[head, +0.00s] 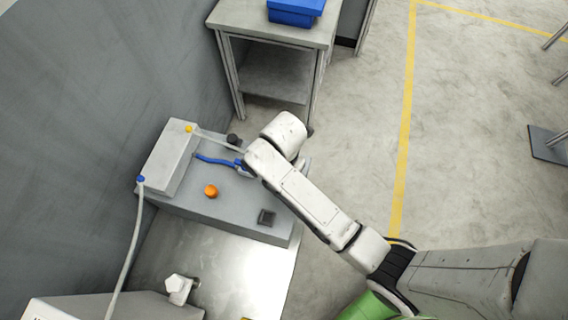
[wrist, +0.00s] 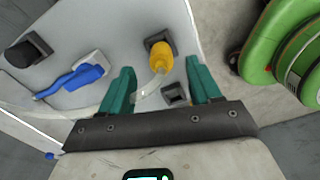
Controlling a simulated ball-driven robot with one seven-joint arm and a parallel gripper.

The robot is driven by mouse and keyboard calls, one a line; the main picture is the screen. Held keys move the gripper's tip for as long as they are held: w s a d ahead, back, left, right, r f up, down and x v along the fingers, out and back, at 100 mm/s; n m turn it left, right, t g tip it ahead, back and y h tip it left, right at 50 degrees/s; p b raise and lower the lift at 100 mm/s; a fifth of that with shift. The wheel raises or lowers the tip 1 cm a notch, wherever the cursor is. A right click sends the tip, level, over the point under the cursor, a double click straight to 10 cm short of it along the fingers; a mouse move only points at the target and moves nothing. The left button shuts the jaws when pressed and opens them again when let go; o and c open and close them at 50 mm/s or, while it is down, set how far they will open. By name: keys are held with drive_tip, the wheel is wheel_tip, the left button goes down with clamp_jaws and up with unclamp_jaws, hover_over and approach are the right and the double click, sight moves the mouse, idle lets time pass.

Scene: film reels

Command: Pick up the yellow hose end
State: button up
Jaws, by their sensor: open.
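The yellow hose end (wrist: 160,55) shows in the wrist view, at a dark square fitting on the grey panel. A pale, clear hose runs from it down between my fingers. My gripper (wrist: 159,72) is open, its two teal fingers apart on either side of the yellow hose end, with nothing clamped. In the head view, my gripper (head: 245,168) is over the grey bench (head: 230,205), largely hidden by my arm. A pale hose runs from a yellow cap (head: 188,128) on the raised box toward the area beneath my wrist.
A blue handle-like piece (wrist: 80,78) and a black knob (wrist: 22,54) lie left of my fingers. The bench also carries an orange knob (head: 211,190) and a dark square socket (head: 267,217). A table (head: 240,15) with a blue bin (head: 294,10) stands behind. Open floor lies right.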

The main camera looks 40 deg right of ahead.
drive_tip(key=shift+s+a+f, duration=0.1)
drive_tip(key=shift+f, duration=1.35)
drive_tip(key=shift+s+a+f, duration=0.1)
drive_tip(key=shift+f, duration=1.3)
drive_tip(key=shift+c, duration=0.4)
drive_tip(key=c, duration=1.1)
